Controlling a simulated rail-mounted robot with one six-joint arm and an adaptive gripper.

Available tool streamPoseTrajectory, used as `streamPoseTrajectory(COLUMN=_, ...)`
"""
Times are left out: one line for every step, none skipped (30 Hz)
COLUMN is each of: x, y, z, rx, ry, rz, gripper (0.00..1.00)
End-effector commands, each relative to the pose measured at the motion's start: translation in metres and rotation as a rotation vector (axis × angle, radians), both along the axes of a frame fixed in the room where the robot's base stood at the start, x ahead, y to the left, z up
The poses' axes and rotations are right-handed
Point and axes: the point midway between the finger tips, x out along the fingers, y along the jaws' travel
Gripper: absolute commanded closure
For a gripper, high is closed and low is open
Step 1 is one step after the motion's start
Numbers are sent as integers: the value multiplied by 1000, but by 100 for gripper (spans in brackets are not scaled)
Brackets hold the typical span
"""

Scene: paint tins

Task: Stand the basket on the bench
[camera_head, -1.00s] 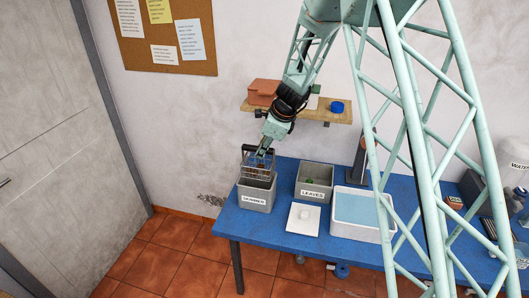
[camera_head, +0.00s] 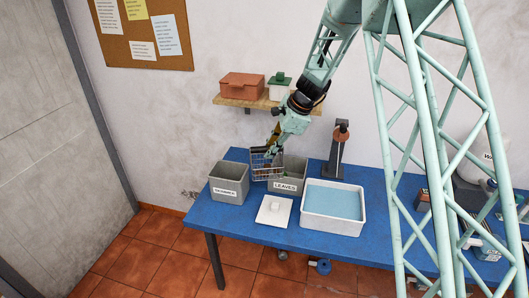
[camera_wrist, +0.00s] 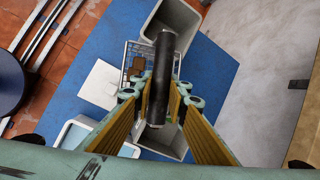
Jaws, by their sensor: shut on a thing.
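The basket (camera_head: 264,165) is a small wire basket with a thick black handle. My gripper (camera_head: 271,148) is shut on that handle and holds the basket upright near the gap between two grey bins, overlapping the left part of the LEAVES bin in the head view. In the wrist view my gripper's fingers (camera_wrist: 160,97) press on both sides of the handle, and the wire basket (camera_wrist: 137,52) shows below with something brown in it. Its height above the bench cannot be told. The blue bench (camera_head: 235,222) stands against the wall.
A labelled grey bin (camera_head: 229,187) stands left and the LEAVES bin (camera_head: 285,186) behind. A white lid (camera_head: 266,219) and a white tray of blue liquid (camera_head: 332,226) are in front and right. A dark upright device (camera_head: 337,158) stands behind. A shelf (camera_head: 240,103) hangs above.

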Motion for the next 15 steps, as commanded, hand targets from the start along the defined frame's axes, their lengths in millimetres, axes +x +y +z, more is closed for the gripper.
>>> streamPoseTrajectory(x=0, y=-8, z=-6, rx=1, ry=-1, rz=41, gripper=100)
streamPoseTrajectory(x=-1, y=-12, z=-7, rx=0, ry=-2, rz=74, gripper=100)
streamPoseTrajectory(x=-3, y=-19, z=-9, rx=0, ry=-3, rz=116, gripper=100)
streamPoseTrajectory(x=-5, y=-24, z=-10, rx=1, ry=-2, rz=149, gripper=100)
streamPoseTrajectory(x=-6, y=-29, z=-11, rx=0, ry=-3, rz=184, gripper=100)
streamPoseTrajectory(x=-8, y=-36, z=-13, rx=1, ry=-4, rz=232, gripper=100)
streamPoseTrajectory(x=-11, y=-42, z=-15, rx=0, ry=-4, rz=267, gripper=100)
streamPoseTrajectory(x=-13, y=-48, z=-16, rx=0, ry=-5, rz=303, gripper=100)
streamPoseTrajectory(x=-16, y=-56, z=-17, rx=-1, ry=-6, rz=351, gripper=100)
streamPoseTrajectory(x=-19, y=-63, z=-19, rx=0, ry=-5, rz=388, gripper=100)
streamPoseTrajectory(x=-21, y=-70, z=-19, rx=0, ry=-6, rz=423, gripper=100)
streamPoseTrajectory(x=-25, y=-78, z=-21, rx=-1, ry=-6, rz=471, gripper=100)
streamPoseTrajectory(x=-28, y=-85, z=-21, rx=-1, ry=-6, rz=506, gripper=100)
streamPoseTrajectory(x=-31, y=-93, z=-22, rx=-2, ry=-7, rz=540, gripper=100)
streamPoseTrajectory(x=-35, y=-102, z=-23, rx=-2, ry=-8, rz=586, gripper=100)
